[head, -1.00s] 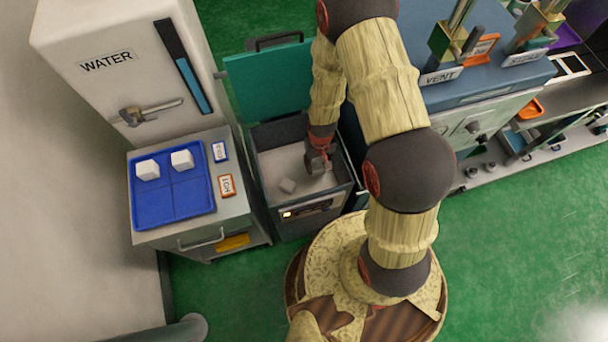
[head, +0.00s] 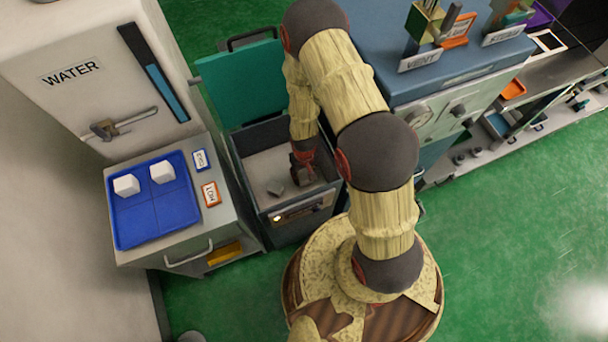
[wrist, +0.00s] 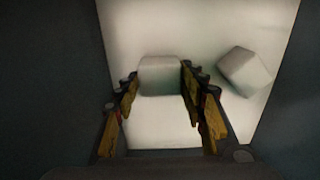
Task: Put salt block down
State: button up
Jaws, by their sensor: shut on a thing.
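My gripper (head: 303,172) reaches down into the open grey bin (head: 240,165). In the wrist view my gripper (wrist: 158,82) is shut on a white salt block (wrist: 160,76), which sits between the fingertips. In the head view the held block is mostly hidden by the gripper. A second white block (wrist: 245,72) lies tilted on the pale bin floor to the right of the fingers. Whether the held block touches the bin floor is unclear.
The bin's teal lid (head: 240,82) stands open behind it. Left of the bin, a blue divided tray (head: 150,220) on a grey cabinet holds two white blocks (head: 126,185) in its back compartments; its front compartments are empty. A blue-grey machine (head: 450,75) stands right of the bin.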

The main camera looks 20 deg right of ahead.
jog(key=shift+f, duration=0.1)
jog(key=o, duration=1)
jog(key=shift+f, duration=0.1)
jog(key=o, duration=0.4)
jog(key=shift+o, duration=0.4)
